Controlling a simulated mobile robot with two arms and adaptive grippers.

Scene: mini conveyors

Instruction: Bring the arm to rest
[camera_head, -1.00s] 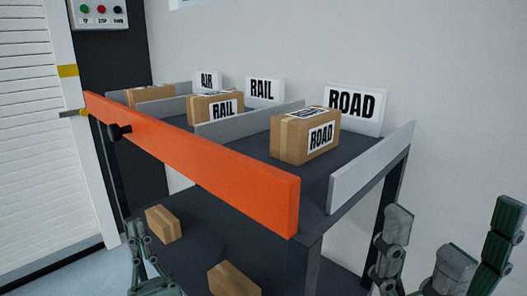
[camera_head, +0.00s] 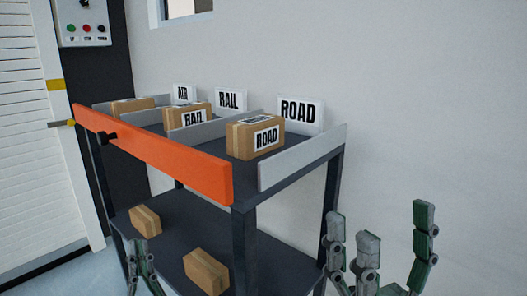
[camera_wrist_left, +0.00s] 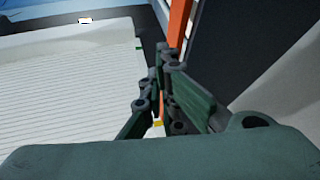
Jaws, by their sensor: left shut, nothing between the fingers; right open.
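My left gripper (camera_head: 143,258) is low at the left of the head view, in front of the stand's lower shelf. It is shut and empty, and also shows in the left wrist view (camera_wrist_left: 166,55). My right gripper (camera_head: 385,222) is at the lower right of the head view, right of the stand. Its fingers are spread open with nothing between them. Both grippers are apart from the boxes. The arms themselves are mostly out of the picture.
A dark stand has an orange front bar (camera_head: 155,155) and grey dividers. Boxes labelled ROAD (camera_head: 243,140) and RAIL (camera_head: 174,115), and a third box (camera_head: 128,105), sit in its lanes. Two boxes (camera_head: 146,220) (camera_head: 206,270) lie on the lower shelf (camera_head: 178,235). A white shutter (camera_head: 40,170) stands left.

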